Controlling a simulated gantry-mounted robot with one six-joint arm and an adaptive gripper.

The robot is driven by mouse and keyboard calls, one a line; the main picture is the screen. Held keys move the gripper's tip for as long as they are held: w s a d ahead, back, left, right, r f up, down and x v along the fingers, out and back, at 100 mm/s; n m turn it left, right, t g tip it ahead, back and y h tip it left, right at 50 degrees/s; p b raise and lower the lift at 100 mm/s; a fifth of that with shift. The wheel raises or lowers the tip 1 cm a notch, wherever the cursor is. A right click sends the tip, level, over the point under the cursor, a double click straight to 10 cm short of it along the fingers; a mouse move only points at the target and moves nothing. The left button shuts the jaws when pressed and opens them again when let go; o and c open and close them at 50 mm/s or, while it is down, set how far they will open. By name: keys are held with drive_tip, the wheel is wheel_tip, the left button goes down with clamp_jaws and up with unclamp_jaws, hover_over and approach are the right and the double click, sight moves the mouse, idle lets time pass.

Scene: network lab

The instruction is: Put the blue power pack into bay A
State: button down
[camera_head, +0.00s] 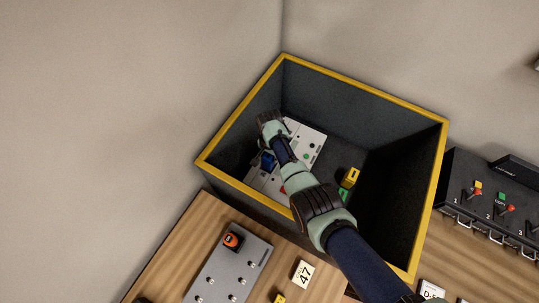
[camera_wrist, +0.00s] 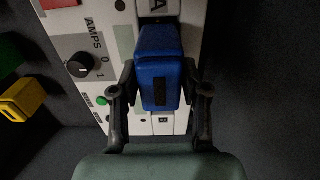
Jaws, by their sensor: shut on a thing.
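The blue power pack (camera_wrist: 160,68) is between the two fingers of my gripper (camera_wrist: 160,92) in the wrist view. My gripper is shut on it. The pack lies over the light panel (camera_wrist: 125,33), close to the mark A (camera_wrist: 156,5) at the top of the picture. The mark B (camera_wrist: 164,120) shows below the pack. I cannot tell whether the pack is seated in bay A or only above it, as it hides the panel under it. In the head view a bit of the blue pack (camera_head: 267,161) shows beside my gripper, inside the deep box.
The dark box with a yellow rim (camera_head: 365,90) has high walls around my arm. A yellow block (camera_head: 350,177) and a green block (camera_head: 344,195) lie on its floor. The panel bears an AMPS knob (camera_wrist: 83,65) and a green button (camera_wrist: 101,101). A switch unit (camera_head: 490,205) stands outside at right.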

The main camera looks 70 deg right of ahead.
drive_tip(key=shift+f+b, duration=1.25)
drive_tip(key=shift+f, duration=0.3)
drive_tip(key=shift+c, duration=2.4)
unclamp_jaws()
wheel_tip(320, 180, up, 12)
